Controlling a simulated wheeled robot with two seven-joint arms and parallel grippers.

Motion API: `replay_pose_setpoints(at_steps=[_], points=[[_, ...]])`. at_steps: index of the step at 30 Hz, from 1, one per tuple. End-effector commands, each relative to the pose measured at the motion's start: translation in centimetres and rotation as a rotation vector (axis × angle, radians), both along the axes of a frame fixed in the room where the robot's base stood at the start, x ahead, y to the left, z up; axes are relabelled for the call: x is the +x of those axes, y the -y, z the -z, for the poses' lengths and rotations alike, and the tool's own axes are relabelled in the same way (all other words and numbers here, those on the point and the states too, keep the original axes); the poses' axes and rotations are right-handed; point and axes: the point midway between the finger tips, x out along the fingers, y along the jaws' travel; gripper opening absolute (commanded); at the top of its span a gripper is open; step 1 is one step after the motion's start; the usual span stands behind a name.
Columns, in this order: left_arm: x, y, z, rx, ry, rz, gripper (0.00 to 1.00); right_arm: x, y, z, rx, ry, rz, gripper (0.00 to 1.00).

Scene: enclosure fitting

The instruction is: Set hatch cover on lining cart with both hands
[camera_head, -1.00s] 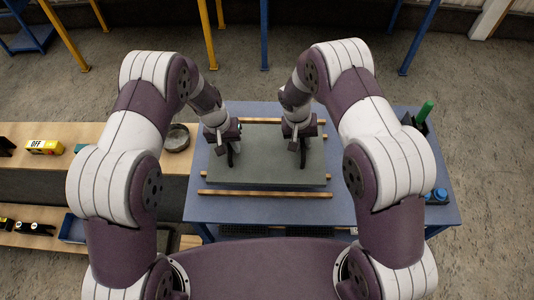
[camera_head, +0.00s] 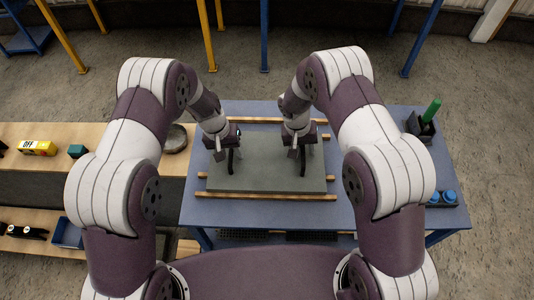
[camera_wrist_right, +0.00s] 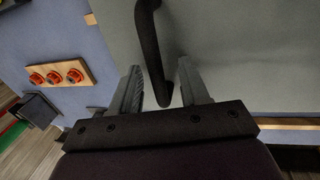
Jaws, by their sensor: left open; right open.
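The hatch cover (camera_head: 265,165) is a flat grey-green slab lying level over wooden strips on the blue lining cart (camera_head: 350,210). Its front edge lies close to the front strip. It has two black bar handles, left (camera_head: 230,162) and right (camera_head: 303,163). My left gripper (camera_head: 226,152) is open at the left handle; its fingertips are partly hidden. My right gripper (camera_head: 299,150) is open at the right handle. In the right wrist view the right handle (camera_wrist_right: 150,45) passes between the parted fingers of my right gripper (camera_wrist_right: 163,88), with gaps showing beside it.
A black holder with a green cylinder (camera_head: 431,110) and blue round pieces (camera_head: 448,197) sit on the cart's right side. A wooden bench with a yellow box (camera_head: 38,148) and a round dark dish (camera_head: 176,139) stands at left. Red knobs (camera_wrist_right: 75,76) show in the wrist view.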

Motion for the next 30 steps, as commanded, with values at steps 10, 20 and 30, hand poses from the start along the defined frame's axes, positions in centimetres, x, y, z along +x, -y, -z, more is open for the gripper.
replay_pose_setpoints(at_steps=[10, 20, 30], points=[[0.3, -1.7, -8.3, -0.001, 0.006, -0.002, 0.45, 0.0, 0.0, 0.0, 0.0, 0.0, 0.0, 0.45], [0.3, -2.3, -11.2, 0.0, 0.001, -0.001, 0.45, 0.2, -0.4, -1.8, 0.002, 0.005, -0.001, 0.45], [0.3, -2.3, -11.2, 0.0, 0.001, -0.001, 0.45, 0.2, -2.0, -10.0, 0.002, 0.004, 0.0, 0.45]])
